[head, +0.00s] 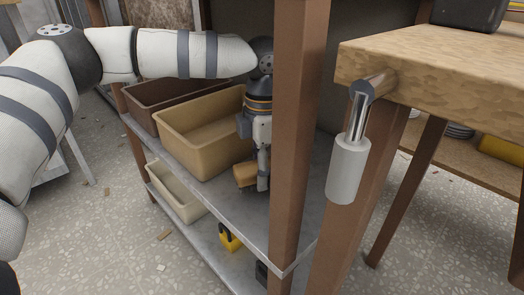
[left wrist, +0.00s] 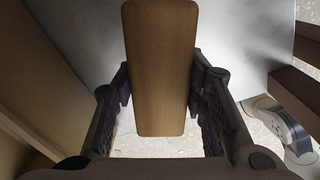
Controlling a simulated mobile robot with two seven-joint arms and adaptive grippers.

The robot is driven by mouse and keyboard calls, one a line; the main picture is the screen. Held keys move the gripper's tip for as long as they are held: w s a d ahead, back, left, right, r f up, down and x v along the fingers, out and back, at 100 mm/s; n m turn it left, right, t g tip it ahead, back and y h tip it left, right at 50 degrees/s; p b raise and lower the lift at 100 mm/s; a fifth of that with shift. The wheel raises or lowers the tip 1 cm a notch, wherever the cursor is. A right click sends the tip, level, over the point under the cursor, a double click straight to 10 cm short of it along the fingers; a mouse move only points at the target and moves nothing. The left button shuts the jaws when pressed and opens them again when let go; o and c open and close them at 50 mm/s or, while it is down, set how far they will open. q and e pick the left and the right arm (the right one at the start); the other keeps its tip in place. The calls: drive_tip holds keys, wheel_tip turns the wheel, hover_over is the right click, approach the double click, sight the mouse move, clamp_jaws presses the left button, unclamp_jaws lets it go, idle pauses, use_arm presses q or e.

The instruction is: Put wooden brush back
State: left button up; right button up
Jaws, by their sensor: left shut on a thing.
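The wooden brush (left wrist: 160,65) is a light brown wooden block in the left wrist view, between the two fingers of my left gripper (left wrist: 161,100). In the head view the brush (head: 245,173) shows as a small tan block at the fingertips. My left gripper (head: 263,168) points down over the upper grey metal shelf (head: 245,218), beside a tan bin, and is shut on the brush. I cannot tell whether the brush touches the shelf. My right gripper is not in view.
A tan bin (head: 180,125) and a dark brown bin (head: 140,95) stand on the upper shelf. A cream bin (head: 165,190) and a yellow object (head: 230,240) are on the lower shelf. A brown post (head: 297,130) stands right of my gripper, near a wooden table (head: 440,75).

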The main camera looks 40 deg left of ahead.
use_arm(q)
drive_tip(key=shift+f, duration=0.5)
drive_tip(key=shift+f, duration=0.6)
drive_tip(key=o, duration=1.3)
wheel_tip(320, 180, up, 8)
drive_tip(key=shift+f, duration=0.25)
